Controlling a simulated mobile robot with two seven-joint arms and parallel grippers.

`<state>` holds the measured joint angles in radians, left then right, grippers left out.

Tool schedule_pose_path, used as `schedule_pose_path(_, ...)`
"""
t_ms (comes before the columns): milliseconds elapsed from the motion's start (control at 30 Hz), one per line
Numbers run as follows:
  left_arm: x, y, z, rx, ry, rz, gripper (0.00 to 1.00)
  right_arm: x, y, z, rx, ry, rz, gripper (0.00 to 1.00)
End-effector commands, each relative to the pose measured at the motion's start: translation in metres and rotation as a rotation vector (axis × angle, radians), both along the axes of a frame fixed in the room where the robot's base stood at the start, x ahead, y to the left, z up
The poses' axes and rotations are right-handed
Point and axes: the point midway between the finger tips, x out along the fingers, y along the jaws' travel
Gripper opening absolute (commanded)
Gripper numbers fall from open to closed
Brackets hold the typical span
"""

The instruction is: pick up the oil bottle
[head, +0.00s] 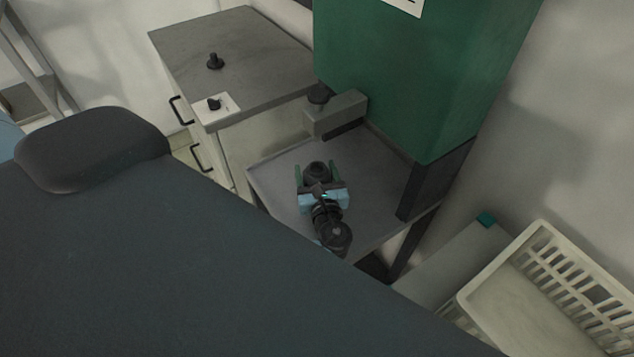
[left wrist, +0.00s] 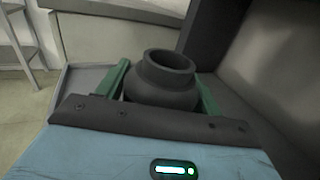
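A dark grey, round-bodied vessel with an open neck, which I take for the oil bottle (head: 317,169), stands upright on the grey machine table. It also shows in the left wrist view (left wrist: 168,78), its lower part hidden by my gripper's body. My left gripper (head: 318,172) has its two green fingers on either side of the bottle. In the head view narrow gaps show between bottle and fingers, so it looks open around it. In the left wrist view the fingers (left wrist: 162,74) flank the body closely. My right gripper is not in view.
A green machine housing (head: 415,75) rises behind the table (head: 280,180), with a grey arm (head: 337,112) sticking out. A grey-topped cabinet (head: 255,50) with a black knob (head: 215,62) and white card (head: 228,102) stands at left. A pale basket (head: 490,270) is at lower right.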

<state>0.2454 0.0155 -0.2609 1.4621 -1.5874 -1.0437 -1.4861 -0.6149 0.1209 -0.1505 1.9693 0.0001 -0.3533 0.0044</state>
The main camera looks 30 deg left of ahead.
Motion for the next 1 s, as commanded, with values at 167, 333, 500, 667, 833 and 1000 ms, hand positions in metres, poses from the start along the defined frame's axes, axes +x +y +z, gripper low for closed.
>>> schedule_pose_path(167,0.000,0.000,0.000,0.000,0.000,0.000,0.42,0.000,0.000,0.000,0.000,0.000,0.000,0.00)
schedule_pose_path(333,0.000,0.000,0.001,0.001,-0.002,0.000,0.20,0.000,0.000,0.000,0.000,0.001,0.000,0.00)
schedule_pose_path(500,0.000,0.000,0.001,0.001,-0.002,0.000,0.20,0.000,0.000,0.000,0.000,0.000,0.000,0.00)
schedule_pose_path(667,0.001,0.000,0.011,0.000,-0.006,0.001,0.20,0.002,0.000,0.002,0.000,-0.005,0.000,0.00)
schedule_pose_path(833,0.001,0.000,0.039,-0.001,-0.011,0.001,0.20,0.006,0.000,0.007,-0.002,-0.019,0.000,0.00)
schedule_pose_path(1000,-0.035,0.002,0.039,0.001,-0.001,0.001,0.20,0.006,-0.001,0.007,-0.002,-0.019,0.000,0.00)
